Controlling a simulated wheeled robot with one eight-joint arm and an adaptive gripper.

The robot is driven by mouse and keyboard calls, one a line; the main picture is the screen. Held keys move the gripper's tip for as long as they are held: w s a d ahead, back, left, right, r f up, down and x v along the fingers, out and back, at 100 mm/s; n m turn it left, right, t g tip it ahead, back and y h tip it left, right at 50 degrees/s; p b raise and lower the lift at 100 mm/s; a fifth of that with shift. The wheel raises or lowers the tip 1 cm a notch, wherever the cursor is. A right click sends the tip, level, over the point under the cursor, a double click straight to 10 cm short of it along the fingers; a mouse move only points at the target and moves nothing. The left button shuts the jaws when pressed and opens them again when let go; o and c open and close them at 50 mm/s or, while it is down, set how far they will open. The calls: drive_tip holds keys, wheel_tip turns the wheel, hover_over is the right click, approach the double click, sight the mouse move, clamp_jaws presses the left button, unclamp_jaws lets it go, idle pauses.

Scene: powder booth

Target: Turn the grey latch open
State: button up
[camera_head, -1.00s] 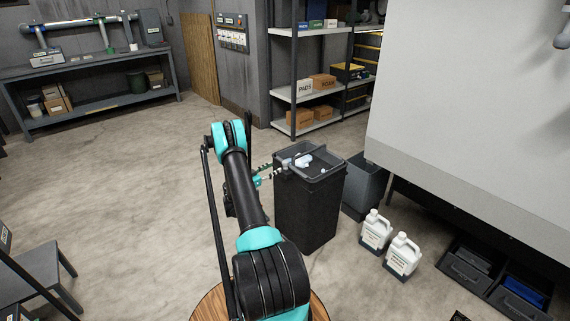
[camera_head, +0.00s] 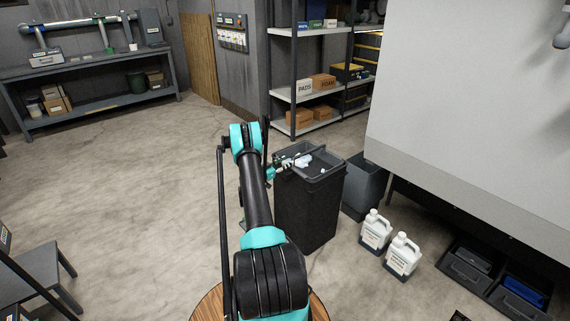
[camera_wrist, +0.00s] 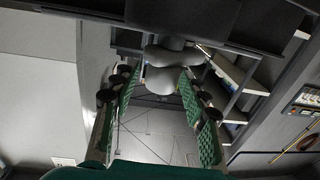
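I cannot make out the grey latch for certain in either view. My gripper (camera_head: 287,165) is at the top left rim of a tall black bin (camera_head: 308,212). In the wrist view my gripper (camera_wrist: 160,112) has its green-padded fingers spread apart, with nothing clearly held. A smooth grey rounded shape (camera_wrist: 170,72) shows between and beyond the fingers; I cannot tell if it is the latch or if a finger touches it. Pale lumpy pieces (camera_head: 303,160) show at the bin's top, just right of my gripper.
A grey bin (camera_head: 366,188) and two white jugs (camera_head: 376,232) (camera_head: 403,257) stand right of the black bin. A large white panel (camera_head: 475,95) fills the right side. Shelves (camera_head: 300,94) stand behind. Open floor (camera_head: 120,170) lies to the left.

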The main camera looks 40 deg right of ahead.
sight(285, 161)
clamp_jaws()
drive_tip(key=shift+s+d+n+t+y, duration=0.1)
drive_tip(key=shift+n+t+y, duration=0.2)
drive_tip(key=shift+n+t, duration=0.7)
drive_tip(key=shift+n+t+y, duration=0.5)
drive_tip(key=shift+n+t, duration=0.15)
drive_tip(key=shift+t, duration=0.55)
drive_tip(key=shift+n+t+y, duration=0.5)
drive_tip(key=shift+n+t, duration=0.15)
drive_tip(key=shift+t, duration=0.55)
drive_tip(key=shift+o, duration=1.3)
unclamp_jaws()
wheel_tip(285, 161, up, 10)
